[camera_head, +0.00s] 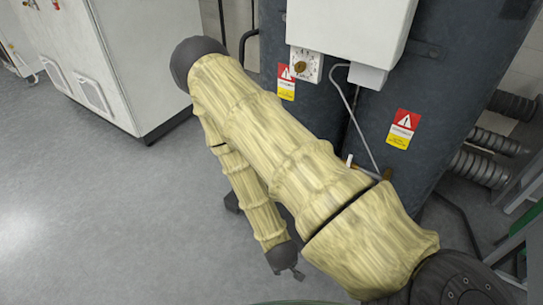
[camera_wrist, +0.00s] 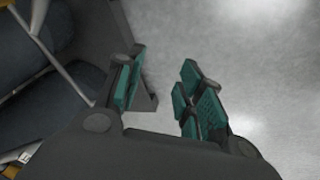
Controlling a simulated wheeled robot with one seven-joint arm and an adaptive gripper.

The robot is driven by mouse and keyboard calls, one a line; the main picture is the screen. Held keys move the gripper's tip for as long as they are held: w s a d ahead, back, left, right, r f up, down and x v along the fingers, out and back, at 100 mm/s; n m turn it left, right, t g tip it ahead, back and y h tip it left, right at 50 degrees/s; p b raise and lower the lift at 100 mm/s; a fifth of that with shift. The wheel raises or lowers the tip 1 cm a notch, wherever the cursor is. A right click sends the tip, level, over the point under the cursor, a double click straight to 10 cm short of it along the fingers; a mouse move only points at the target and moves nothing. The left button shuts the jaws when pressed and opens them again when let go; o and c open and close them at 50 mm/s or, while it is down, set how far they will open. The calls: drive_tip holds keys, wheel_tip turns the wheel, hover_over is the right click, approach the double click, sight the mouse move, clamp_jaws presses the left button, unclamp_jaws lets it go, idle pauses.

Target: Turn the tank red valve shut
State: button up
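The dark blue-grey tank (camera_head: 440,75) stands at the upper right of the head view, behind my arm. I cannot make out a red valve in either view; my arm covers the lower part of the tank. A small brass fitting (camera_head: 387,173) shows just above my arm. In the wrist view, my gripper (camera_wrist: 160,88) has its two green-padded fingers apart with nothing between them, over grey floor. Dark rounded surfaces, probably the tank (camera_wrist: 30,110), lie at the left of that view. In the head view the gripper end hangs low, left of the tank, its fingers barely visible.
A white cabinet (camera_head: 100,60) stands at upper left. Ribbed hoses (camera_head: 480,168) lie at right. The floor (camera_head: 90,210) at left is clear.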

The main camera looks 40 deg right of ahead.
drive_tip(key=w+d+f+m+t+h+b, duration=0.25)
drive_tip(key=w+d+b, duration=0.3)
drive_tip(key=w, duration=0.55)
drive_tip(key=w+d+f+m+t+h+b, duration=0.1)
drive_tip(key=w+d+t+h+b, duration=0.15)
drive_tip(key=w+d+b, duration=0.55)
drive_tip(key=w+r+m+t+h+b, duration=0.1)
drive_tip(key=w+r+m+h+b, duration=0.25)
drive_tip(key=w, duration=0.55)
drive_tip(key=w+r+m+t+h+b, duration=0.2)
drive_tip(key=w+r+h+b, duration=0.25)
drive_tip(key=w, duration=0.45)
drive_tip(key=b+x, duration=0.3)
drive_tip(key=x, duration=0.7)
drive_tip(key=shift+d+y, duration=0.3)
drive_tip(key=shift+d, duration=0.1)
drive_tip(key=shift+f, duration=0.15)
clamp_jaws()
drive_tip(key=shift+a+f, duration=0.1)
drive_tip(key=shift+a, duration=0.05)
